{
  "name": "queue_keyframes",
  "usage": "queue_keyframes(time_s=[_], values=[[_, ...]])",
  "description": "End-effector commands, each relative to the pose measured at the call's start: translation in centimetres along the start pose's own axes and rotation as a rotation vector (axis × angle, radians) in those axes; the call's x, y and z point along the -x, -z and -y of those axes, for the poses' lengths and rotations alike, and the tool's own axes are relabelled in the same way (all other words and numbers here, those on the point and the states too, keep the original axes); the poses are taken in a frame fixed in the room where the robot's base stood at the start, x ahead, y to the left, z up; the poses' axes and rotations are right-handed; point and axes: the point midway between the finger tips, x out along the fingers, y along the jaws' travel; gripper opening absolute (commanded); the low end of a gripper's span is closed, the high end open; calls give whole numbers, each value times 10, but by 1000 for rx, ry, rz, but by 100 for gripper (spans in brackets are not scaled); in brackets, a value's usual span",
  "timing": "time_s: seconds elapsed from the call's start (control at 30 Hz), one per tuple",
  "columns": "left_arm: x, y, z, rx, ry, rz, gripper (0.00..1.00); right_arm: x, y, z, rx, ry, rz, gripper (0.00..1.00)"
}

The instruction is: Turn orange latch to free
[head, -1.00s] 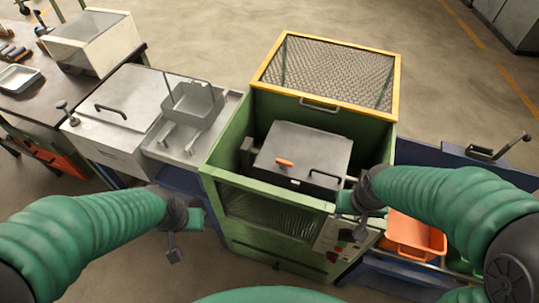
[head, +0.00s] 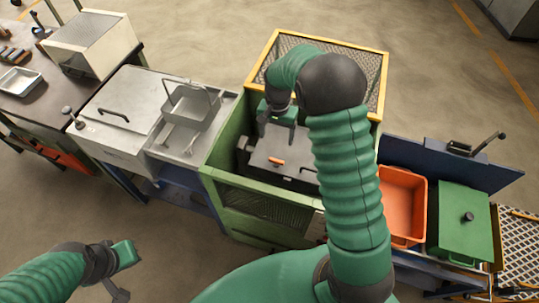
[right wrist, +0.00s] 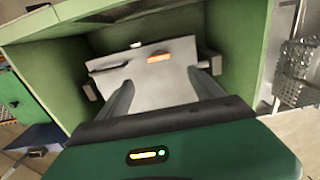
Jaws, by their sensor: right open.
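The orange latch (head: 276,161) is a short bar on the grey lid (head: 262,150) inside the green furnace housing (head: 225,195). The latch also shows in the right wrist view (right wrist: 160,57), beyond the fingers and between their lines. My right gripper (head: 277,132) is over the lid, behind the latch in the head view, fingers apart and empty. Its two fingers (right wrist: 160,80) show in the right wrist view, and I see no contact with the latch. My left gripper (head: 120,275) hangs at the lower left, away from the furnace; its jaw opening is unclear.
The yellow-framed mesh cover (head: 375,65) stands raised at the housing's back. An orange bin (head: 403,205) and a green lidded box (head: 462,225) are on the right. A metal basket (head: 192,107) sits on the left bench. My right arm hides part of the housing.

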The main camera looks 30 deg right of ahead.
Motion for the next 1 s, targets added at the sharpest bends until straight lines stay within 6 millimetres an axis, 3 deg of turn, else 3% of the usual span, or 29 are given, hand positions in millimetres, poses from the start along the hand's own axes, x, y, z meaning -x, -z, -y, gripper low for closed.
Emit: queue_keyframes(time_s=[0.3, 0.5, 0.67, 0.9, 1.0], values=[[13, 3, 0, 0, 0, 0, 0, -84, -1, -1, 0, -3, 5, 76], [18, 4, 0, 0, 0, 0, 0, -124, -1, 0, 1, -1, 2, 76], [19, 4, 0, 0, 0, 0, 0, -138, -1, 0, 1, 0, 1, 76], [18, 4, 0, 0, 0, 0, 0, -139, 0, 0, 1, 0, 0, 76], [18, 4, 0, 0, 0, 0, 0, -139, 0, 0, 1, 0, 0, 63]])
